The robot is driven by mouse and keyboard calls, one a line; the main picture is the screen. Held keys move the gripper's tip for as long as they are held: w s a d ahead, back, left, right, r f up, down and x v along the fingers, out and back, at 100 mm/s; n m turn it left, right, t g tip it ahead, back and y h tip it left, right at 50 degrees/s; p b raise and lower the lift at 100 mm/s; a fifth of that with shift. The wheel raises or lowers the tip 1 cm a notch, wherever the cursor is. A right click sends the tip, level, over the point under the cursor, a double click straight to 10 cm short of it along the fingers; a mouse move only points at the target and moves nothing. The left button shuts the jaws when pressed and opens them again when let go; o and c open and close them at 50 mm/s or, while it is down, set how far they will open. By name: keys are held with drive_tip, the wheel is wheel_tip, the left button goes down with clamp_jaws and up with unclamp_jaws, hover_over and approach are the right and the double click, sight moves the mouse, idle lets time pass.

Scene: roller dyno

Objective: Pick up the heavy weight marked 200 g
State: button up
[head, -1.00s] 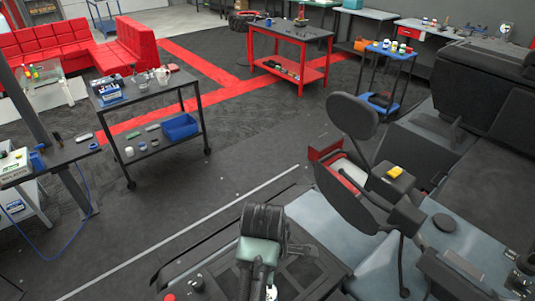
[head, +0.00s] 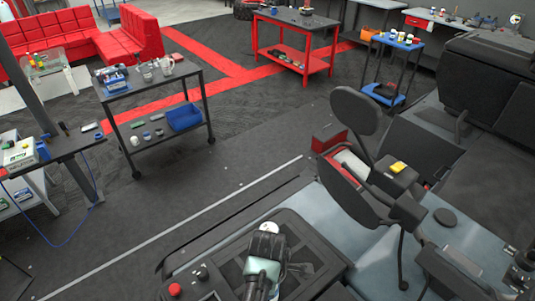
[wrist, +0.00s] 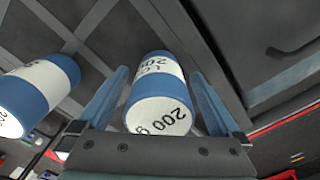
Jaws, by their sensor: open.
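In the wrist view, a blue and white cylindrical weight (wrist: 158,92) marked 200 g on its white end lies between the two fingers of my gripper (wrist: 160,95). The fingers are open, one on each side, with gaps showing beside the weight. In the head view my arm hides the fingertips, and I cannot make out the marked weight there.
A black tray with dividers (head: 222,268) surrounds my arm at the bottom of the head view. A black seat (head: 355,110) and a red box (head: 327,138) are to the right. A cart (head: 150,80) and a red-framed table (head: 296,20) stand farther back. Floor between is clear.

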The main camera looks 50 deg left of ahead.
clamp_jaws()
idle(0.3)
drive_tip(key=shift+r, duration=0.1)
